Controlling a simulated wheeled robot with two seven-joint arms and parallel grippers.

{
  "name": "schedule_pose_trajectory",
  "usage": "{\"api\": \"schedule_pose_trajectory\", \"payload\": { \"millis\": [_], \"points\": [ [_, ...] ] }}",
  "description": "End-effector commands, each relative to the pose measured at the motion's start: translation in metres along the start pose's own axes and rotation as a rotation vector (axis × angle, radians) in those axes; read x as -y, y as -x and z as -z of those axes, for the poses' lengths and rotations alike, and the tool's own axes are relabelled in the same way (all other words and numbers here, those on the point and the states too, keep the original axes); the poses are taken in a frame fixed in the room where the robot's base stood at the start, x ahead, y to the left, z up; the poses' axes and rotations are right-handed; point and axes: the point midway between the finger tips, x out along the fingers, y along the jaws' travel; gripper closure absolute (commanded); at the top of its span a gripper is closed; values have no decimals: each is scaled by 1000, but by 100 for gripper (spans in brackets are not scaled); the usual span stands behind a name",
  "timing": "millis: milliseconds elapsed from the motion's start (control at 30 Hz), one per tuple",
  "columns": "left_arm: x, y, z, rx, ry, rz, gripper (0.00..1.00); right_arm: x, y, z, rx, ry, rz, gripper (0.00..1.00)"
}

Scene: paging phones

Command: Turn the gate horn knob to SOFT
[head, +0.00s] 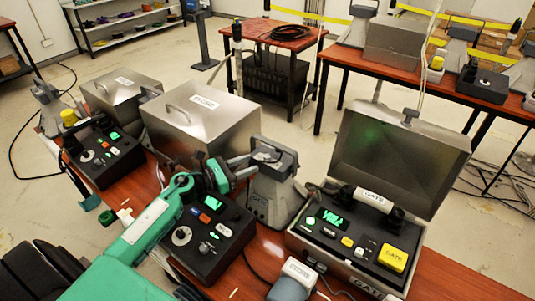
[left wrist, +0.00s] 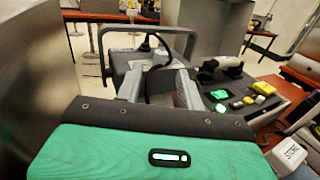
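A grey horn unit (head: 272,182) with a dark bracket handle stands between a closed steel case and the open gate case (head: 350,277). In the left wrist view the horn (left wrist: 155,78) is straight ahead, between and beyond my fingertips. I cannot make out its knob or any SOFT mark. My left gripper (head: 250,163) is at the horn's upper left side. In the left wrist view its two pale fingers (left wrist: 160,88) stand apart with nothing clearly held; contact with the horn cannot be told. My right gripper is in neither view.
The gate case holds a green display (head: 332,219), a labelled handset (head: 374,199) and a yellow button (head: 392,259). A black console with a round knob (head: 182,236) lies under my left arm. The closed steel case (head: 203,115) stands close behind. A small grey box (head: 291,282) sits in front.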

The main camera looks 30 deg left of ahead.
Motion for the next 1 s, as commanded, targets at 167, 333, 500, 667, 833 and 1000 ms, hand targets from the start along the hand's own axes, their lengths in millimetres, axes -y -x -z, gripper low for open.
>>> {"api": "schedule_pose_trajectory", "payload": {
  "millis": [167,333,500,667,833,1000],
  "points": [
    [0,-32,-4,3,2,-1,62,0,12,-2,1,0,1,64],
    [0,-57,-3,2,3,-1,62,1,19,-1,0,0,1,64],
    [0,-72,-1,2,2,-1,62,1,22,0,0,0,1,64],
    [0,-76,0,0,1,0,62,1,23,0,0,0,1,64],
    [0,-76,0,0,1,0,62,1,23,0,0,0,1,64],
    [0,-76,0,0,1,0,85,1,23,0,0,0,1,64]
  ]
}}
